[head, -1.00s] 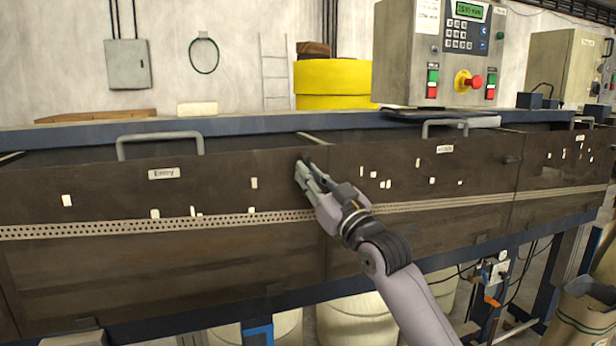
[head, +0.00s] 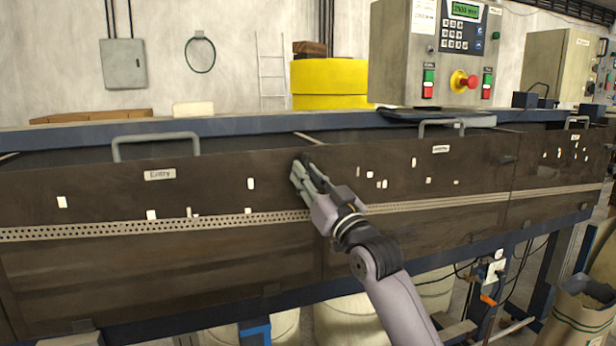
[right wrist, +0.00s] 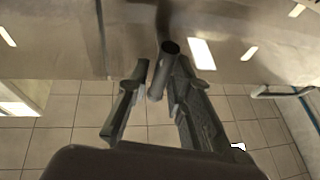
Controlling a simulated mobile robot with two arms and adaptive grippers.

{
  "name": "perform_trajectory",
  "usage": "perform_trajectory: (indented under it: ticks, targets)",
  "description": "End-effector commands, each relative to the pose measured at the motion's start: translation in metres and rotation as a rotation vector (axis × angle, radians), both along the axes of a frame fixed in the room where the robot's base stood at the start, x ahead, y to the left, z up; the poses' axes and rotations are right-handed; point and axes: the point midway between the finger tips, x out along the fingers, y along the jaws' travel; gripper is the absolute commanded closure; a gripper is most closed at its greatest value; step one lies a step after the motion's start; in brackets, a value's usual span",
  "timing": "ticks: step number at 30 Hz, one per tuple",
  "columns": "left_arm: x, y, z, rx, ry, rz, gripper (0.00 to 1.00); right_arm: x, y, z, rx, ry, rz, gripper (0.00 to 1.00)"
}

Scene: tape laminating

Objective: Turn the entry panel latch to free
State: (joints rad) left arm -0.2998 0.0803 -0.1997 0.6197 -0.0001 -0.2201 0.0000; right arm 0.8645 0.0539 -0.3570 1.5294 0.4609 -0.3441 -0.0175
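The entry panel (head: 100,190) is a dark, see-through cover marked "Entry" on a small label (head: 160,174). Its latch (head: 305,159) is a small dark handle near the panel's right end, mostly hidden by my right gripper (head: 304,174). In the right wrist view the latch (right wrist: 170,48) shows as a dark round bar between the two fingers of my right gripper (right wrist: 160,72). The fingers lie close on both sides of it. I cannot tell whether both touch it. My left gripper is not in view.
A grey pull handle (head: 155,137) stands on the panel's top edge. A middle panel (head: 420,200) adjoins on the right, with another dark latch (head: 508,159) farther along. A control box (head: 430,50) with a red button stands behind. Tiled floor (right wrist: 60,140) shows below.

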Motion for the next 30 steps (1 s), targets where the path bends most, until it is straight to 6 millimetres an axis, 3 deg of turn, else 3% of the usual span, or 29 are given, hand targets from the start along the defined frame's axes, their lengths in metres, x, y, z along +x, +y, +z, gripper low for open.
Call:
perform_trajectory:
  ticks: [5, 17, 30]
  targets:
    - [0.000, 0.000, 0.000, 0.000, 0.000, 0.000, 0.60, 0.000, 0.000, 0.000, -0.001, -0.002, -0.001, 0.67]
    - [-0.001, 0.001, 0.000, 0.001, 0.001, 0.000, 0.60, -0.007, -0.005, -0.003, -0.002, -0.002, -0.001, 0.67]
    - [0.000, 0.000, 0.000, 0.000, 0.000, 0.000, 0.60, -0.076, -0.042, -0.037, -0.003, 0.000, -0.001, 0.67]
